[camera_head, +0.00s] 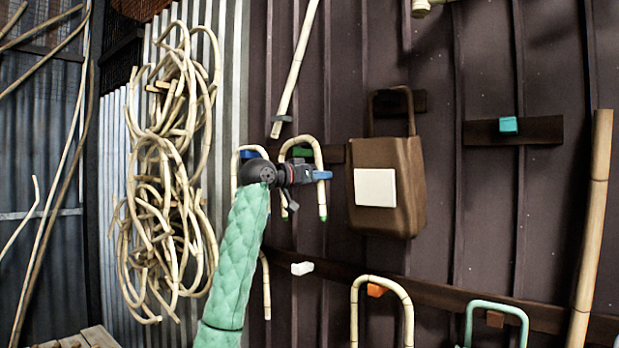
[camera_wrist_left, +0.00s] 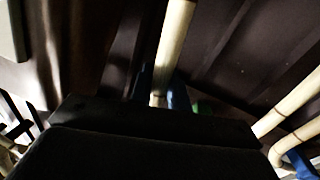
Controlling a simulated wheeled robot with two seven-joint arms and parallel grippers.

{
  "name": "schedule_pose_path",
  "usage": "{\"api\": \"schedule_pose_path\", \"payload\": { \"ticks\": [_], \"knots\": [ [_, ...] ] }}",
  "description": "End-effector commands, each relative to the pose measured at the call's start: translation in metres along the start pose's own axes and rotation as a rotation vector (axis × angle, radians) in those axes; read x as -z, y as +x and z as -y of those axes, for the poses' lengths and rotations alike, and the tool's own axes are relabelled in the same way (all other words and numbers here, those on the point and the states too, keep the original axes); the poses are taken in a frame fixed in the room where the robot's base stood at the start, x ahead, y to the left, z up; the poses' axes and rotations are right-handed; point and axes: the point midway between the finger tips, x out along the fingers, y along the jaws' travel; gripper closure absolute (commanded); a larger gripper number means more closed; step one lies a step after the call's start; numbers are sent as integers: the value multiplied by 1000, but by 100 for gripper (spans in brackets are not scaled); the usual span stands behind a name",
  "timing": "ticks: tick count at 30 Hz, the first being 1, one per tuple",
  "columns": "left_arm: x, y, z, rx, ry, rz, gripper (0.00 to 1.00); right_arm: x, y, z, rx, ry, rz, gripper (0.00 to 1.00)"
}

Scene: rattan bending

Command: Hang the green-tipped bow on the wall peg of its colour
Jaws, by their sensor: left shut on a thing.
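The green-tipped bow (camera_head: 318,156) is a pale cane arch, upright with its open end down. A green tip shows at the foot of its right leg. My left gripper (camera_head: 321,175) is shut on that right leg; the held cane (camera_wrist_left: 172,50) also shows in the left wrist view. The green peg (camera_head: 302,152) shows inside the arch, just below its top. I cannot tell whether the bow touches the peg. My gripper hides part of the left leg. My right gripper is not in view.
Another bow (camera_head: 235,165) hangs at the blue peg (camera_head: 250,154), close to the left. A brown bag (camera_head: 405,195) hangs close to the right. Below are a white peg (camera_head: 302,268), an orange peg (camera_head: 376,290) and more bows. A cane bundle (camera_head: 150,190) hangs further left.

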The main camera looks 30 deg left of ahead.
Motion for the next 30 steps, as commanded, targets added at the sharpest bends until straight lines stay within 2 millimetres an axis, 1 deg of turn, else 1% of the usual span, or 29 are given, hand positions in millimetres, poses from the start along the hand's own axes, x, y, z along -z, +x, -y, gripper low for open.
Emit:
{"api": "schedule_pose_path", "payload": {
  "ticks": [7, 12, 30],
  "knots": [
    [-3, 13, 3, 1, 0, 0, 100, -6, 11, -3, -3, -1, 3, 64],
    [-6, 18, 5, 1, 0, 0, 100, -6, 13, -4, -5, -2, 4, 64],
    [-9, 21, 6, 1, 0, -1, 100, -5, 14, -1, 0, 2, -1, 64]
  ]
}}
